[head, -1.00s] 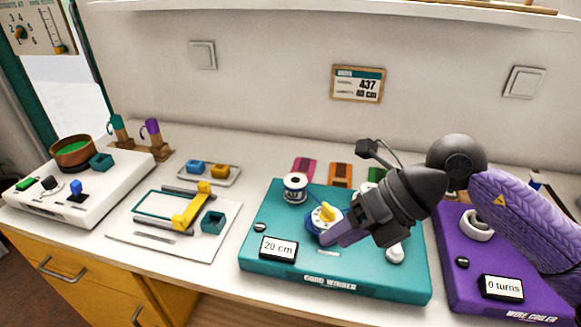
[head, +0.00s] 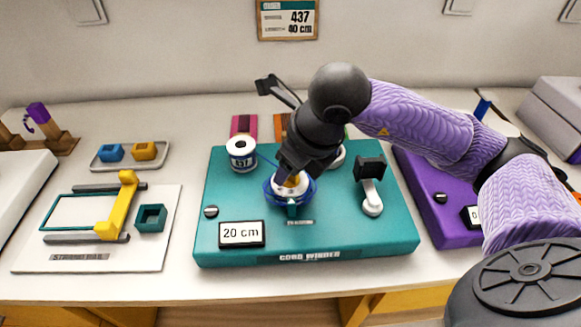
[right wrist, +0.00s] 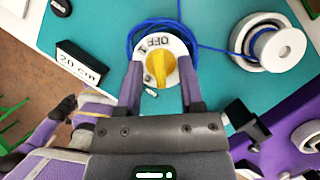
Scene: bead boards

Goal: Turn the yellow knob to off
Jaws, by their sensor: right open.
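The yellow knob (right wrist: 160,68) sits on a white dial (right wrist: 176,48) marked OFF and 1, on the teal cord winder (head: 345,235). In the right wrist view its long grip runs roughly up and down; I cannot tell which end is the pointer. In the head view my gripper mostly hides the knob (head: 291,181). My right gripper (right wrist: 160,82) is open, with one purple finger on each side of the dial and knob. Whether the fingers touch the dial is unclear. Blue cord lies around the dial. My left gripper cannot be made out.
A cord spool (head: 241,153) stands behind the dial on the left. A white crank with a black handle (head: 369,168) is to its right. A "20 cm" display (head: 241,234) is at the front. The purple wire coiler (head: 425,195) stands on the right.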

